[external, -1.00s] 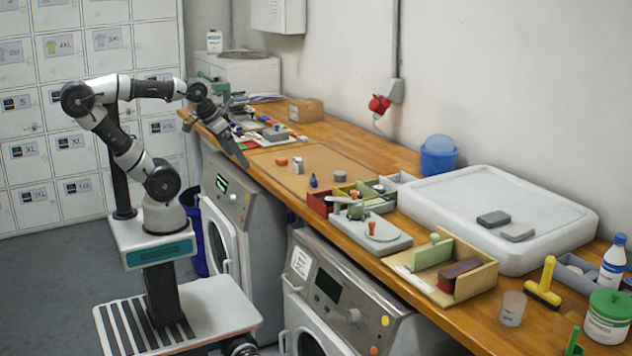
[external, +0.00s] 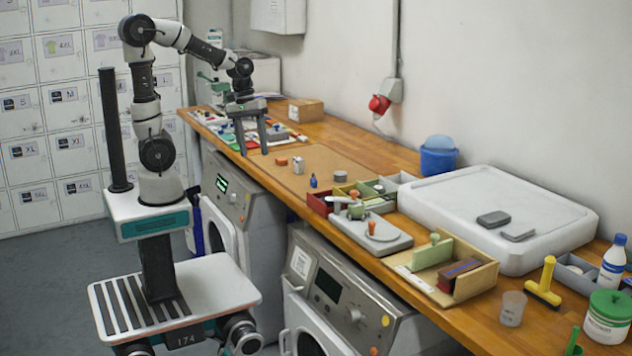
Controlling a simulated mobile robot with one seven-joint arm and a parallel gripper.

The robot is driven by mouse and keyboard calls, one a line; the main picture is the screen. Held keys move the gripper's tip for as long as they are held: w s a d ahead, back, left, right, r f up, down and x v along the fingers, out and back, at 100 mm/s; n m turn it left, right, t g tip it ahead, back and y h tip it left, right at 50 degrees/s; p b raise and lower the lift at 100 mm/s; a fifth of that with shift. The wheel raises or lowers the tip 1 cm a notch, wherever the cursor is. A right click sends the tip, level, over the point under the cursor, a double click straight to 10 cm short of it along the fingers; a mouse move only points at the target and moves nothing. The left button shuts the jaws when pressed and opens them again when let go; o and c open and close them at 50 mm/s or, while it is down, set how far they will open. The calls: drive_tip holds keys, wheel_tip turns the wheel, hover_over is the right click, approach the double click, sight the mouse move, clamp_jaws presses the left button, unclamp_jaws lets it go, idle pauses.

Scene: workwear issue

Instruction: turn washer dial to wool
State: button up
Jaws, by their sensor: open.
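Two grey front-loading washers stand under the wooden bench. The left washer (external: 222,225) has a lit green display and a small dial (external: 233,198) on its sloped panel. The right washer (external: 335,300) has a dark display, a round silver dial (external: 353,315) and a yellow button. The dial markings are too small to read, so I cannot tell where either dial points. My gripper (external: 254,150) is open and empty, with its fingers pointing down. It appears above the bench's left part, above and behind the left washer's panel in the picture, apart from both dials.
The bench (external: 400,160) carries a brown mat (external: 310,168), small loose items, a grey press-like device (external: 370,235), a wooden tray (external: 470,300) and a large white slab (external: 500,215). Grey lockers (external: 40,110) stand at the left. Floor is open before the lockers.

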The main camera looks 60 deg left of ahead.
drive_tip(key=w+d+f+g+y+b, duration=0.1)
drive_tip(key=w+d+f+y+b, duration=0.1)
drive_tip(key=d+f, duration=0.45)
drive_tip(key=w+d+f+g+y+b, duration=0.1)
drive_tip(key=d+f+b, duration=0.2)
drive_tip(key=f, duration=0.6)
drive_tip(key=m+t+b, duration=0.8)
drive_tip(key=t+b, duration=0.3)
drive_tip(key=t, duration=0.4)
approach(349, 316)
drive_tip(key=b+x, duration=0.1)
drive_tip(key=x, duration=0.8)
drive_tip(key=shift+a, duration=0.1)
drive_tip(key=shift+c, duration=0.3)
drive_tip(key=shift+s, duration=0.1)
drive_tip(key=c, duration=1)
drive_tip(key=shift+m, duration=0.3)
